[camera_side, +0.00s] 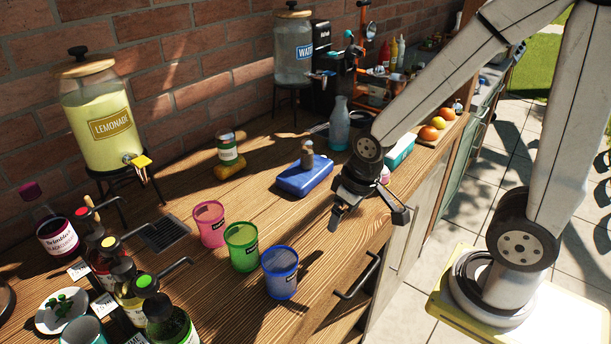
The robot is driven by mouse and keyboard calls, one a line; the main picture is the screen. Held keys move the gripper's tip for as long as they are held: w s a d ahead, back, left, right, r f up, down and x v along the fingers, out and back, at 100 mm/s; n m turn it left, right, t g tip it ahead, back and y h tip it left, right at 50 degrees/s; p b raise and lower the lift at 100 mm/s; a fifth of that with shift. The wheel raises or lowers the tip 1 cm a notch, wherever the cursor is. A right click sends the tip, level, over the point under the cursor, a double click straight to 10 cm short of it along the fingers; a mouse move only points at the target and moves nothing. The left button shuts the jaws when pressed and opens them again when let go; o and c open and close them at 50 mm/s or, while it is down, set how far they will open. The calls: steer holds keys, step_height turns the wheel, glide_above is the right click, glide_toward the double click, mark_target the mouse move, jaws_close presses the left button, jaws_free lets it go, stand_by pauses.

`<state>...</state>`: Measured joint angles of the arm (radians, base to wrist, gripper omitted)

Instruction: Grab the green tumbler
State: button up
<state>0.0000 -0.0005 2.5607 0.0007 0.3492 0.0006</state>
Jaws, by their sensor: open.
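The green tumbler (241,247) stands upright on the wooden table, between a pink tumbler (209,223) on its left and a blue tumbler (281,272) on its right. A dark label shows on its side. My gripper (368,222) is open and empty. It hangs near the table's front edge, to the right of the tumblers and apart from them. Nothing hides the green tumbler from this view.
Syrup bottles with pump spouts (157,312) crowd the front left. A lemonade dispenser (101,120) stands at the back left. Bare wood lies between the blue tumbler and my gripper.

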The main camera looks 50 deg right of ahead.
stand_by(0.7)
step_height(320, 180, up, 5)
steer(key=m+g+y, duration=0.3)
steer(key=m+y, duration=1.5)
glide_above(253, 232)
steer(key=d, duration=0.5)
step_height(253, 232, down, 10)
steer(key=shift+a, duration=0.15)
steer(key=shift+a, duration=3.8)
